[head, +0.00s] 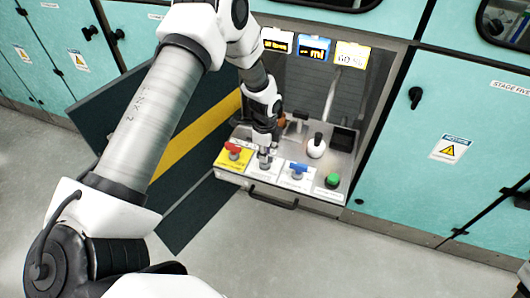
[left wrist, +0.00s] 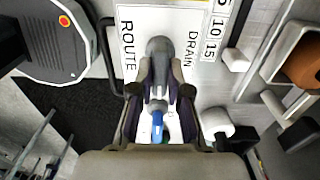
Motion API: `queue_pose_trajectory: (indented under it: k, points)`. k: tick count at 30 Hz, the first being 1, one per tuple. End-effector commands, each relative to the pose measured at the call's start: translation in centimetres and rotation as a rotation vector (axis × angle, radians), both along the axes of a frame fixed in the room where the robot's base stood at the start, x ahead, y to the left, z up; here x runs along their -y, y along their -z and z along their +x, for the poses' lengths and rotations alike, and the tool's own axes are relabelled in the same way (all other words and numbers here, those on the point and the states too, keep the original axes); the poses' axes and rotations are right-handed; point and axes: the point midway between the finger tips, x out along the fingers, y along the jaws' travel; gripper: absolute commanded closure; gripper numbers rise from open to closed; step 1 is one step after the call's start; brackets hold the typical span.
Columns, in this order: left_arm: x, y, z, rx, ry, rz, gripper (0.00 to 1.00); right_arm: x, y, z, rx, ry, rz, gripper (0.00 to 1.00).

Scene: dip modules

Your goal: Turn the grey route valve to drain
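The grey route valve (left wrist: 158,47) stands on a white plate (left wrist: 185,20) lettered ROUTE and DRAIN in the left wrist view. In the head view the valve (head: 265,161) is on the front panel, largely hidden by my gripper. My left gripper (left wrist: 160,70) has one finger on each side of the grey handle, its fingertips drawn together and apparently closed on it. In the head view the gripper (head: 265,143) points down onto the valve. The exact finger contact is partly hidden. My right gripper is out of view.
A red valve (head: 234,148) is left of the grey one, and a blue valve (head: 298,169) is right of it. A green button (head: 332,181) and a black-topped knob (head: 316,145) are further right. A black drawer handle (head: 273,201) sticks out below the panel.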

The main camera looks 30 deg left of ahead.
Motion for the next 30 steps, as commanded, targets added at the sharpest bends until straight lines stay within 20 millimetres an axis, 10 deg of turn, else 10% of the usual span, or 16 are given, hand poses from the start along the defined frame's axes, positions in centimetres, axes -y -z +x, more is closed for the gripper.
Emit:
queue_pose_trajectory:
  k: [30]
  points:
    - [0.0,-0.2,0.0,-0.001,-0.433,0.001,1.0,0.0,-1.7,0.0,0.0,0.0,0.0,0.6]
